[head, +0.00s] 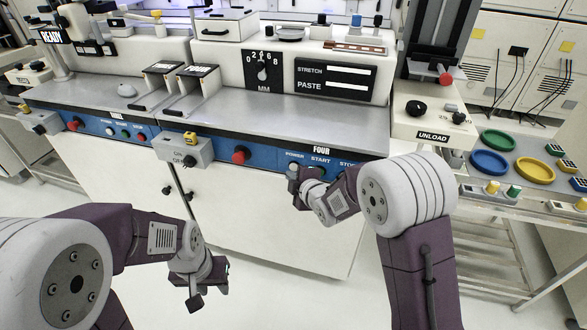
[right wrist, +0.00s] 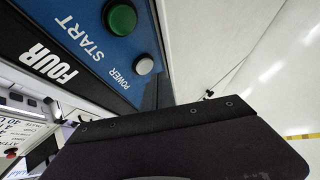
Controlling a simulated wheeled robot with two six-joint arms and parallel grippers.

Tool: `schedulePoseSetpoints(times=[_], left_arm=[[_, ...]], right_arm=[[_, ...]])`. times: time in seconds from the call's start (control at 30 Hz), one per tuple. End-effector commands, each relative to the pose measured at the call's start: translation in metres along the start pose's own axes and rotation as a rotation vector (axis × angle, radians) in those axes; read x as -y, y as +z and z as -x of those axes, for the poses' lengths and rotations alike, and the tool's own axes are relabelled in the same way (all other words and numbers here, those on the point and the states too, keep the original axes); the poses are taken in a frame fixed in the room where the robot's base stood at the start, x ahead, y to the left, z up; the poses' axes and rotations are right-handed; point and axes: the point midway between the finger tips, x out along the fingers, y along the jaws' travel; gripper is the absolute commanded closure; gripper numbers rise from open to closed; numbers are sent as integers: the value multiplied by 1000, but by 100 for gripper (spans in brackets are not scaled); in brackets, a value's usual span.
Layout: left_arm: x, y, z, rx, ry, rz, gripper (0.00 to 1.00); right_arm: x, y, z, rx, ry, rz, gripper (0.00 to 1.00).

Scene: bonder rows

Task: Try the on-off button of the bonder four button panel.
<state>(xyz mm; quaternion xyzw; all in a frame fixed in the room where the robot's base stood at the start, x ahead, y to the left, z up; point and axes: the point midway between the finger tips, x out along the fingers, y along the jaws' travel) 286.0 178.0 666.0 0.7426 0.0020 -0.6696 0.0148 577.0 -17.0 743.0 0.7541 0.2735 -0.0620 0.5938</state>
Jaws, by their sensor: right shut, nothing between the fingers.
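The bonder four panel is a blue strip (head: 265,158) marked FOUR, with POWER, START and STOP labels; a red knob (head: 241,155) sits at its left. In the right wrist view the pale grey round POWER button (right wrist: 145,65) sits below the green START button (right wrist: 121,19). My right gripper (head: 295,181) is shut and empty, just in front of the panel under the POWER label, covering part of the buttons. In the right wrist view its dark body (right wrist: 185,145) lies just below the POWER button; contact cannot be told. My left gripper (head: 207,287) hangs low, open and empty, away from the panel.
A grey box with a yellow top (head: 183,151) juts out left of the panel. Another blue panel (head: 115,129) with similar buttons is further left. An UNLOAD unit (head: 433,134) and a table with coloured dishes (head: 535,170) stand at right. The floor in front is clear.

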Motion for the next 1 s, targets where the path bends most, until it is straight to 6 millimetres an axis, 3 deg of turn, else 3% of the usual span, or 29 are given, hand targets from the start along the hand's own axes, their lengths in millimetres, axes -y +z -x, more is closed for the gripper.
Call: schedulePoseSetpoints(times=[1.0], left_arm=[[0,0,0,0,0,0,64]], right_arm=[[-5,5,-7,0,0,0,100]])
